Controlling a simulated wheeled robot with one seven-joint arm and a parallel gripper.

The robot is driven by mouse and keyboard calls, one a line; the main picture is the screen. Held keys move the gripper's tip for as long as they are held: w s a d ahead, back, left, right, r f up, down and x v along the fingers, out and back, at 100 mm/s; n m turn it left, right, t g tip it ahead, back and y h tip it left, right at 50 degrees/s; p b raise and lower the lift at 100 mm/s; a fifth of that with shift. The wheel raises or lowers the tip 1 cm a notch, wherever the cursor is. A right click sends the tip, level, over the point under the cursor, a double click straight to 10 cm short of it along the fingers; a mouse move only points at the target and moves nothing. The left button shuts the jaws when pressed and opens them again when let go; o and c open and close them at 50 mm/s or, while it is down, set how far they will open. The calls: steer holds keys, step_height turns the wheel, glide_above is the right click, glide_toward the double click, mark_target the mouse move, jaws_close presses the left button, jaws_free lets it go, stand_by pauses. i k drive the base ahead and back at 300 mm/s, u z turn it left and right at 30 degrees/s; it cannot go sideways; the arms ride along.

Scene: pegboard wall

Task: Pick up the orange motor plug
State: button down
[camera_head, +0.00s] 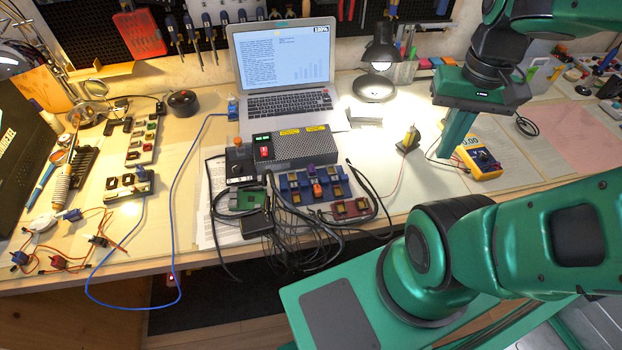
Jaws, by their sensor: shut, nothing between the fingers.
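A small orange plug (317,190) sits among the blue connector blocks (297,192) at the front middle of the bench. It is small in this view, and I cannot tell how it is seated. My green gripper (442,154) is at the right, pointing down, well to the right of the orange plug and apart from it. Its fingers are shut, with nothing seen between them.
A laptop (290,105) and black lamp (379,57) stand behind. A grey control box (300,147) is behind the connectors. Black cables (285,225) run beside and in front of them. Small servos with wires (60,262) lie at front left. A blue cable (181,180) crosses the bench.

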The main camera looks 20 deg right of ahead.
mark_target(317, 192)
steer(key=u, duration=0.5)
steer(key=k, duration=0.5)
steer(key=u, duration=0.25)
